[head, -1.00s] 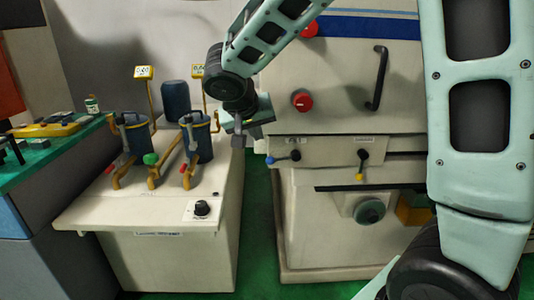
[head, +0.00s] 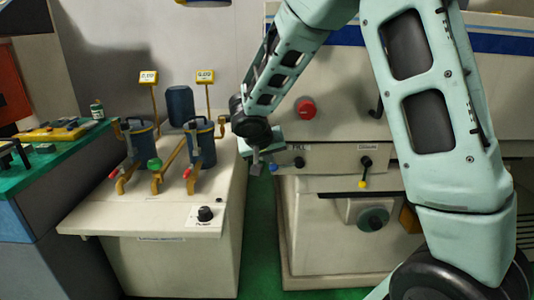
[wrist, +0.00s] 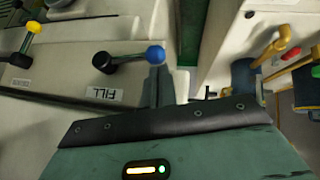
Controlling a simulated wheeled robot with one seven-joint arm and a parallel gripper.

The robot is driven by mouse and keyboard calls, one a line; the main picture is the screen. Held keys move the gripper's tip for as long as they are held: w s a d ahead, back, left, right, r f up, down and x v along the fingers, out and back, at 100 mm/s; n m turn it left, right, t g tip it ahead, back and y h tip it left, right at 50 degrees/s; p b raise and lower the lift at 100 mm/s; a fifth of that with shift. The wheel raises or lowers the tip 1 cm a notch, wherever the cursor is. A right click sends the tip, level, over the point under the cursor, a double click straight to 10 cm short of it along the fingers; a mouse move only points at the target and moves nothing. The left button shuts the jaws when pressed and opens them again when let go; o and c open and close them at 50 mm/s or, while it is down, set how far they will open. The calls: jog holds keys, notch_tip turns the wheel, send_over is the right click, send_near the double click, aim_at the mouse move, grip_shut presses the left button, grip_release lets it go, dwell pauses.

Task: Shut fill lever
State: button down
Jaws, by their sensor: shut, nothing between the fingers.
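The fill lever (head: 273,168) is a black handle with a blue ball, on the front panel of the large beige machine. It points left from its black hub, slightly downward, beside the FILL label (head: 297,148). In the wrist view the fill lever (wrist: 154,54) lies sideways, with the blue ball to the right of its hub. My gripper (head: 256,167) is shut and empty just left of the blue ball. In the wrist view the grey fingers of my gripper (wrist: 160,82) reach right up to the ball. I cannot tell whether they touch it.
A second lever with a yellow tip (head: 363,183) hangs down to the right. A red button (head: 305,109) is above. The beige bench (head: 150,212) at left carries blue canisters, pipes and two gauges. A narrow green floor gap (head: 258,225) separates bench and machine.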

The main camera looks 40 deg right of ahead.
jog(key=shift+f, duration=0.15)
jog(key=shift+f+b, duration=0.2)
jog(key=shift+b, duration=0.45)
jog(key=shift+a+h, duration=0.1)
jog(key=shift+h, duration=0.3)
jog(key=s+d+f+n+g+h+b, duration=0.1)
jog(key=d+f+n+g+h+b, duration=0.1)
jog(key=f+h+b, duration=0.3)
jog(key=s+d+f+n+g+h+b, duration=0.1)
jog(key=d+f+n+h+b, duration=0.1)
jog(key=f+n+h+b, duration=0.3)
jog(key=shift+s+f+g+h+b, duration=0.35)
jog(key=shift+h+b, duration=0.75)
jog(key=shift+b, duration=0.4)
jog(key=shift+d, duration=0.15)
